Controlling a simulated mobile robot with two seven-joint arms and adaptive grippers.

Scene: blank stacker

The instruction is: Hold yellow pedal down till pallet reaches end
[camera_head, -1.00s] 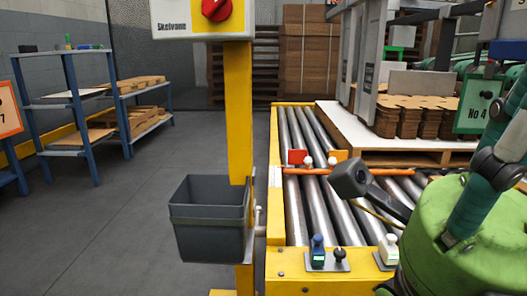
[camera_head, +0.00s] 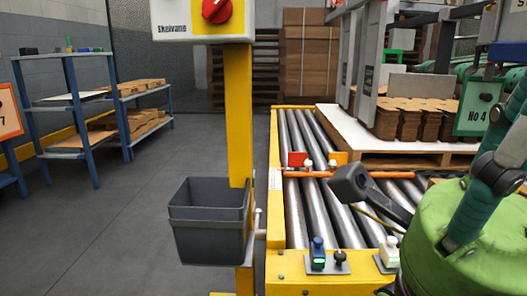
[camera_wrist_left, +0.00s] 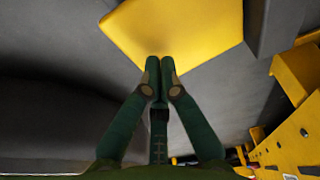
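A flat yellow plate (camera_wrist_left: 180,30), which looks like the pedal, lies at the top of the left wrist view. My left gripper (camera_wrist_left: 160,66) has its two green fingertips together over the plate's near edge. I cannot tell whether they touch or press it, and I see nothing between them. In the head view, the pallet (camera_head: 420,160) is on the roller conveyor at the right, under a white sheet and stacks of brown card. My left gripper is outside that view.
A yellow post (camera_head: 238,120) with a red knob (camera_head: 216,10) and a grey bin (camera_head: 209,220) stands left of the conveyor (camera_head: 310,205). An orange bar (camera_head: 340,173) crosses the rollers. Blue shelves (camera_head: 75,105) stand far left. Grey floor between is clear.

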